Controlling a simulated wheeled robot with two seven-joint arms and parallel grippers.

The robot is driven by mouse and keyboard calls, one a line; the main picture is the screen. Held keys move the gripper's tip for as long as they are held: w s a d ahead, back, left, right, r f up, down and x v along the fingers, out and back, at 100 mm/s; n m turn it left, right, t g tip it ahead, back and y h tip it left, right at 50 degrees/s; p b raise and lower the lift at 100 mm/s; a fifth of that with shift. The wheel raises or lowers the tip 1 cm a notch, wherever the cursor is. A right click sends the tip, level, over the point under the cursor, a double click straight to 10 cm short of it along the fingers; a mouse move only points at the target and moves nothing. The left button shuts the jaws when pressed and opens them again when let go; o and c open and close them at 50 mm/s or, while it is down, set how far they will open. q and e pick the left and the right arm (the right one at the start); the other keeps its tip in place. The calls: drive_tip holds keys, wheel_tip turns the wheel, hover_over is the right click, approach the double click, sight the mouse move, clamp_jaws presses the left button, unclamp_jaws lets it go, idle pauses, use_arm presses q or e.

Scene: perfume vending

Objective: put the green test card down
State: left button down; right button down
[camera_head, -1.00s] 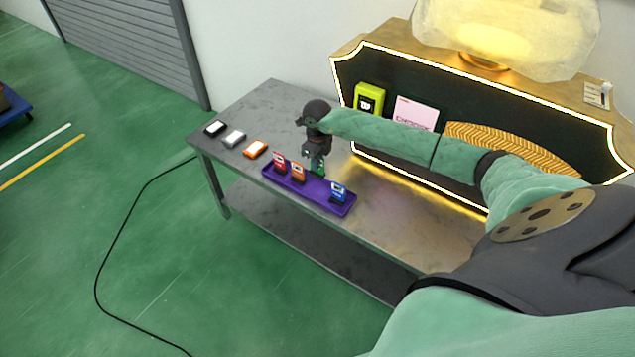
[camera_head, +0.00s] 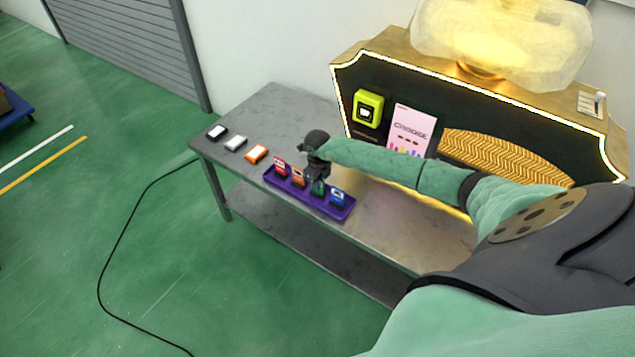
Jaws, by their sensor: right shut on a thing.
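The green test card (camera_head: 318,188) stands upright in the purple tray (camera_head: 328,211), between the orange card (camera_head: 299,177) and the blue card (camera_head: 337,197). My right gripper (camera_head: 316,180) is directly above the tray and shut on the top of the green card. The gripper partly hides the card, and I cannot tell whether its lower edge rests on the tray floor. A red card (camera_head: 280,165) stands at the tray's left end. My left gripper is not in view.
A lit display panel with a yellow-green box (camera_head: 368,108) and a pink sign (camera_head: 412,130) stands behind. Bare tabletop lies right of the tray.

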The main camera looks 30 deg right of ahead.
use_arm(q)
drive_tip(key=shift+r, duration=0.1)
use_arm(e)
drive_tip(key=shift+f, duration=0.1)
drive_tip(key=c, duration=1.6)
unclamp_jaws()
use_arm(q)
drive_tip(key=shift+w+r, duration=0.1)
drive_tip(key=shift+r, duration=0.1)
use_arm(e)
drive_tip(key=shift+o, duration=0.2)
